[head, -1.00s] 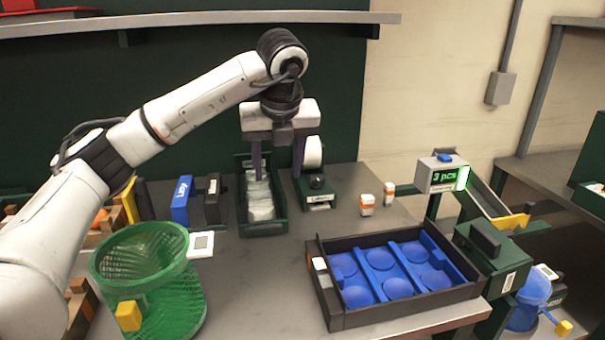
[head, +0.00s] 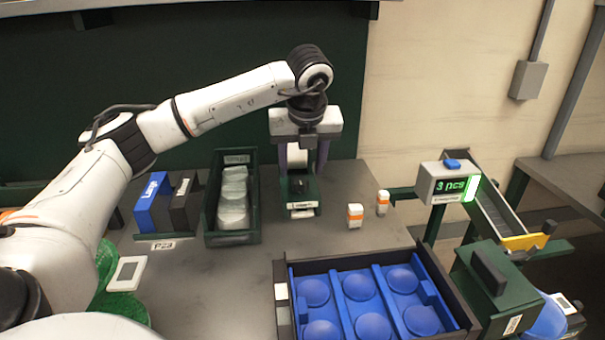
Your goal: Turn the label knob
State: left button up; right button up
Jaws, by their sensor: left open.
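The label dispenser (head: 301,207) is a small green unit at the back middle of the bench in the head view, with a white label strip at its front. Its dark knob (head: 299,185) sits on top, and a white label roll shows behind it. My left gripper (head: 302,170) hangs pointing down above the dispenser, open, with one finger to each side of the knob area. I cannot tell whether either finger touches the knob. My right gripper is not in view.
A green bin (head: 210,235) of clear packs stands left of the dispenser, beside blue and black boxes (head: 153,208). Two orange-white bottles (head: 355,216) stand to the right.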

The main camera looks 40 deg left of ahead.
aim_at(300, 181)
pick_arm(q)
jog(key=x, duration=0.3)
jog(key=shift+w+a+f, duration=0.1)
jog(key=shift+f, duration=0.15)
jog(key=shift+w+a+f, duration=0.1)
jog(key=shift+f, duration=0.2)
jog(key=c, duration=1)
jog(key=shift+c, duration=0.2)
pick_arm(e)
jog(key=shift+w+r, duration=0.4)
